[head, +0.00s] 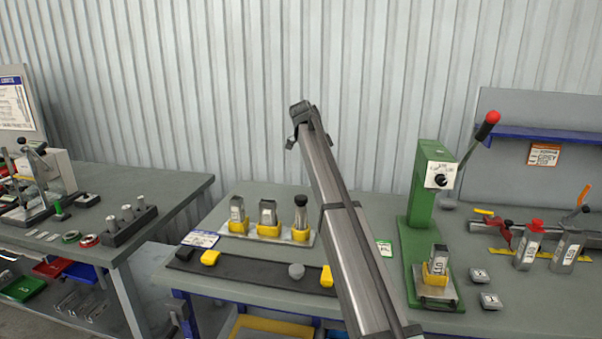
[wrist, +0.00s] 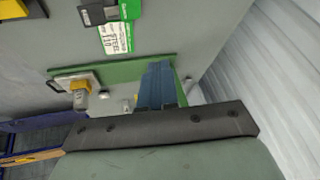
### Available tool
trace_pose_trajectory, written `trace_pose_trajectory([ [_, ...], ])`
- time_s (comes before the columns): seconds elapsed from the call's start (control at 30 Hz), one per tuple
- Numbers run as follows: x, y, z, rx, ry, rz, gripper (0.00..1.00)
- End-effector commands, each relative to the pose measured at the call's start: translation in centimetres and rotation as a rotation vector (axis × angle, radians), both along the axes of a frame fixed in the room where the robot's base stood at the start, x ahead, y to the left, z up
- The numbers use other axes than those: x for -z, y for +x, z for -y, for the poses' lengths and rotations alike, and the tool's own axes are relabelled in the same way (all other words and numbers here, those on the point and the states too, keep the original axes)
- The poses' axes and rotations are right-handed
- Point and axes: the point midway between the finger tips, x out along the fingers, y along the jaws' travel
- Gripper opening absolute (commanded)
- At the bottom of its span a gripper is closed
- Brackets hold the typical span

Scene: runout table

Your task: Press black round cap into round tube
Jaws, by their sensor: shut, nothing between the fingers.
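A round metal tube (head: 300,220) stands upright in a yellow holder, rightmost of three on a pale plate. A black round cap (head: 301,200) shows at its top; how deeply it sits, I cannot tell. My gripper (wrist: 161,68) shows in the wrist view with its blue fingers together and nothing between them. It appears in front of the green press base, apart from the tube. In the head view my arm crosses the middle, and I cannot make out the fingers there.
The green lever press (head: 421,205) stands right of my arm, with a rectangular tube (head: 438,258) in its yellow holder. A black strip (head: 255,276) at the table's front edge carries yellow, black and grey caps.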

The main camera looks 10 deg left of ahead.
Motion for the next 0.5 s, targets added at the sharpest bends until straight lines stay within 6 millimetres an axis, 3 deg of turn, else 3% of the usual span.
trace_pose_trajectory([
  [0.3, 1.6, -2.4, -6.4, 0.01, 0.309, -0.188, 0.0],
  [0.5, 1.8, -4.2, -8.2, 0.057, 0.405, -0.269, 0.0],
])
